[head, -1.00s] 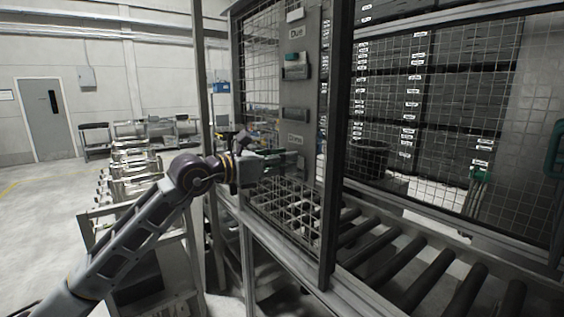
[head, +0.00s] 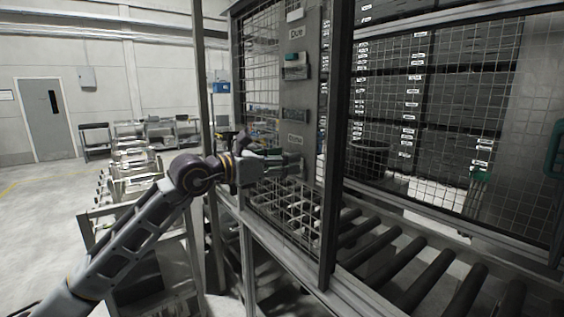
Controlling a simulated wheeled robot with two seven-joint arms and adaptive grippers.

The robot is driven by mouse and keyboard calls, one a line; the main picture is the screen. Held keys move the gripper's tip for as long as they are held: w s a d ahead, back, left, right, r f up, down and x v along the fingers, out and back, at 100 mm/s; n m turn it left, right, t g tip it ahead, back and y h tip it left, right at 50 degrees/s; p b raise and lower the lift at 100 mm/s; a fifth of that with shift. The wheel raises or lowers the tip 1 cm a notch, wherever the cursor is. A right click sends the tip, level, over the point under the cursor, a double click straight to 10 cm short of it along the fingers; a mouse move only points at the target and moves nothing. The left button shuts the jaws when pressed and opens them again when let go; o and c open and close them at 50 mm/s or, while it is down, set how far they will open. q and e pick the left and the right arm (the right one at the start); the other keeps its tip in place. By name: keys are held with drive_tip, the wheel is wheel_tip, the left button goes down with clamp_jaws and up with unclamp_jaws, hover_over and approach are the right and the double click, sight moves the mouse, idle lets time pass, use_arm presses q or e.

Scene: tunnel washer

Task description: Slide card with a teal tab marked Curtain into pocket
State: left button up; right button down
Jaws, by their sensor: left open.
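A grey upright panel (head: 313,110) on the mesh cage carries a column of pockets. The top label reads Due. Below it a pocket (head: 296,72) holds a card with a teal tab (head: 291,57); the tab's lettering is too small to read. A middle pocket (head: 295,115) shows no card. A lower label (head: 295,139) stands above my left gripper. My left gripper (head: 285,163) is open at the low part of the panel, and its fingers hide much of what is there. I cannot tell whether a card is between them. My right gripper is out of view.
A roller conveyor (head: 400,268) runs to the lower right below the cage. A dark cage post (head: 337,150) stands right of the panel. A rack with rails (head: 130,190) and a door (head: 46,120) are at the left. A dark bin (head: 369,158) is behind mesh.

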use_arm(q)
drive_tip(key=shift+a, duration=0.1)
drive_tip(key=v, duration=1.1)
drive_tip(key=shift+s+a, duration=0.3)
idle(0.6)
